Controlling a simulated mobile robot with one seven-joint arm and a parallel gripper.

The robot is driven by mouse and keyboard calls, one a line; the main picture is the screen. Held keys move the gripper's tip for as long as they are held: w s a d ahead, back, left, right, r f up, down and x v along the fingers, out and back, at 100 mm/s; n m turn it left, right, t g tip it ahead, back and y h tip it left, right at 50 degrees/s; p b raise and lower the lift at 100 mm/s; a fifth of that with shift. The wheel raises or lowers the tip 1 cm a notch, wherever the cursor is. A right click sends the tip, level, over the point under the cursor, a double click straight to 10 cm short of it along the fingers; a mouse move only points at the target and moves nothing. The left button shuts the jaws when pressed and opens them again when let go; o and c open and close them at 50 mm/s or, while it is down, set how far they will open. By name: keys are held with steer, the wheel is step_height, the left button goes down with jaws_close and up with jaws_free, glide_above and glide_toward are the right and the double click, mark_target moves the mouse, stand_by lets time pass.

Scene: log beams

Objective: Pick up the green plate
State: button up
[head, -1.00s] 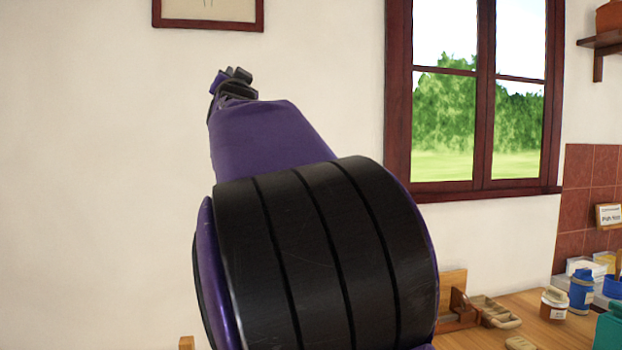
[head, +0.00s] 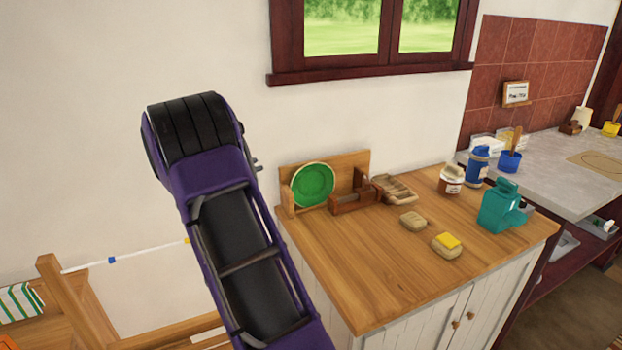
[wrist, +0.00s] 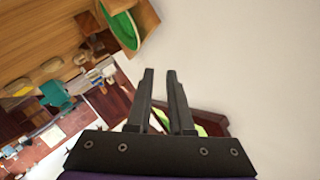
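The green plate (head: 313,185) stands upright, leaning in a wooden rack (head: 290,203) at the back left of the wooden counter. In the wrist view the plate (wrist: 124,30) shows at the top left, partly cut by the frame edge, beside the pale wall. My gripper (wrist: 160,72) points past the plate with its two dark fingers a little apart and nothing between them. It does not touch the plate. In the head view my arm rises at the left of the counter and hides the gripper.
The wooden counter (head: 395,255) holds a wooden holder (head: 355,197), a slatted dish (head: 394,189), two soap-like blocks, a jar (head: 451,180), a blue bottle (head: 478,166) and a teal jug (head: 500,206). Its front middle is clear. A wooden rail (head: 70,300) stands left.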

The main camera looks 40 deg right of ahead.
steer(key=g, duration=0.2)
glide_toward(302, 171)
steer(key=shift+d+f+m+t, duration=0.15)
steer(key=shift+d+f, duration=0.1)
steer(key=shift+d, duration=0.3)
steer(key=shift+d+f+m+t, duration=0.15)
steer(key=shift+d+f, duration=0.1)
steer(key=shift+d, duration=0.3)
steer(key=shift+x, duration=2.9)
steer(key=shift+w+r, duration=0.1)
steer(key=shift+r, duration=0.1)
steer(key=shift+c, duration=0.3)
jaws_close()
